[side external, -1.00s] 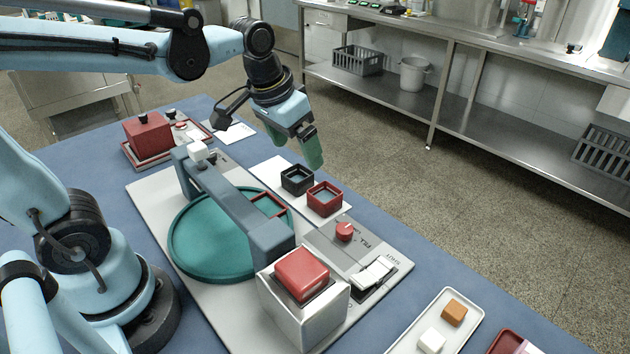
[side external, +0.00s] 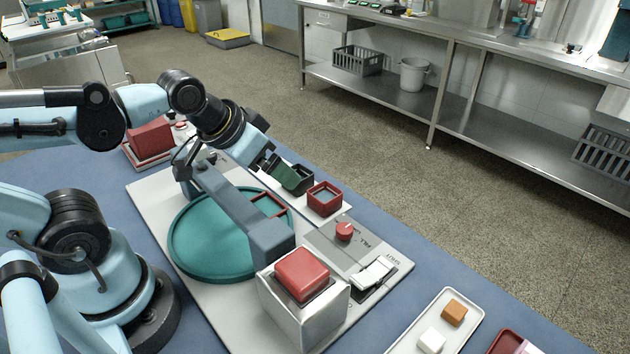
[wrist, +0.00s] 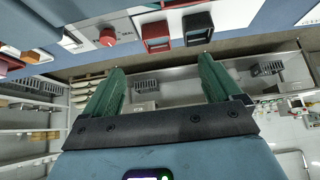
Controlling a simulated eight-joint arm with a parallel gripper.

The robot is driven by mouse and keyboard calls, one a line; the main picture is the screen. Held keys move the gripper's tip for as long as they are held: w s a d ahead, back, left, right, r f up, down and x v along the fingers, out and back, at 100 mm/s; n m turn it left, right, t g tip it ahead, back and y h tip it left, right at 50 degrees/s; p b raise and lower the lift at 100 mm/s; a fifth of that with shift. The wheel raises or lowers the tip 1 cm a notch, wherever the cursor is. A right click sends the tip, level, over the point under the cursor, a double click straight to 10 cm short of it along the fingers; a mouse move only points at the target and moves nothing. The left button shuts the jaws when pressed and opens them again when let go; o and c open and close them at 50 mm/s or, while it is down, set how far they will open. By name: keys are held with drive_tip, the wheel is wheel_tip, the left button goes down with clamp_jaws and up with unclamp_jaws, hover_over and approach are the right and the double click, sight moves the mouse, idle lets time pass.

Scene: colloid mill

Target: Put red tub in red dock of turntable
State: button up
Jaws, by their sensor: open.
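The red tub (side external: 324,199), square and open-topped, stands on a white plate beside the black tub (side external: 299,180). Both also show at the top of the wrist view, red tub (wrist: 155,36) and black tub (wrist: 197,27). The red dock (side external: 268,204) is a red frame on the green turntable (side external: 212,250), partly hidden by the grey bridge (side external: 238,212). My gripper (side external: 282,174) is open and tilted, its green fingers overlapping the black tub in the side view; contact cannot be told. In the wrist view its fingers (wrist: 162,68) are spread with nothing between them.
The grey bridge spans the turntable. A metal block with a red top (side external: 302,274) stands at its near end. A red knob (side external: 345,231) and a white lever (side external: 374,272) lie right of it. A red box (side external: 150,137) sits behind.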

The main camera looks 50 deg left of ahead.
drive_tip(key=w+r+g, duration=0.3)
drive_tip(key=w, duration=0.4)
drive_tip(key=g, duration=0.4)
hover_over(326, 187)
drive_tip(key=s+d, duration=0.2)
drive_tip(key=d, duration=0.1)
wheel_tip(326, 187, down, 3)
drive_tip(key=shift+s+a+f, duration=0.1)
drive_tip(key=shift+a+f, duration=0.1)
drive_tip(key=shift+f, duration=2.75)
drive_tip(key=shift+a+f, duration=0.15)
drive_tip(key=shift+f, duration=2.8)
drive_tip(key=shift+c, duration=0.4)
drive_tip(key=c, duration=1.2)
drive_tip(key=shift+o, duration=0.2)
drive_tip(key=shift+r, duration=0.15)
